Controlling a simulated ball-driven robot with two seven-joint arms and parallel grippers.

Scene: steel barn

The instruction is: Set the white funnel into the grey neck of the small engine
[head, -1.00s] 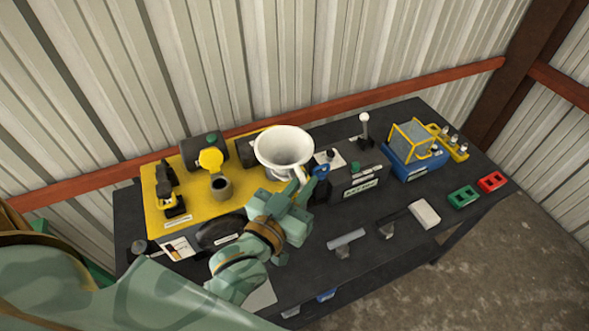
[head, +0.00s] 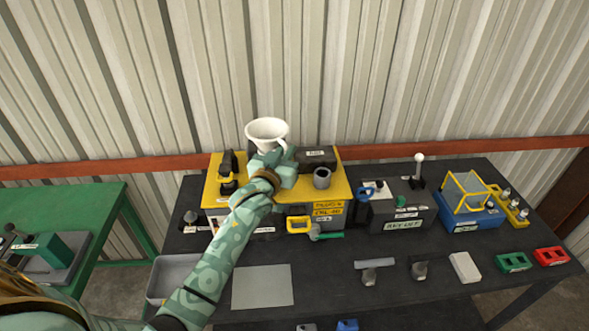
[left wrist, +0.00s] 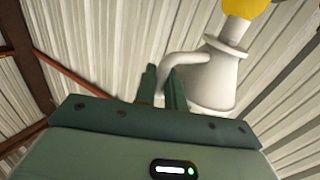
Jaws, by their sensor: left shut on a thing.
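The white funnel (head: 268,130) is held bowl upward above the engine's yellow top (head: 343,193); it also shows in the left wrist view (left wrist: 210,80). My left gripper (head: 272,163) is shut on the funnel's handle. A grey neck (head: 322,177) stands open on the right part of the top, to the right of the funnel. The gripper and funnel hide the middle of the top in the head view. In the left wrist view, a yellow part (left wrist: 244,8) shows at the spout end; whether they touch I cannot tell. My right gripper is out of view.
A dark block (head: 316,157) and a black fitting (head: 228,175) stand on the engine. To the right are a grey box (head: 403,215), a blue box with a yellow frame (head: 470,219), and green (head: 513,262) and red (head: 551,256) blocks. A green table (head: 85,215) stands at left.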

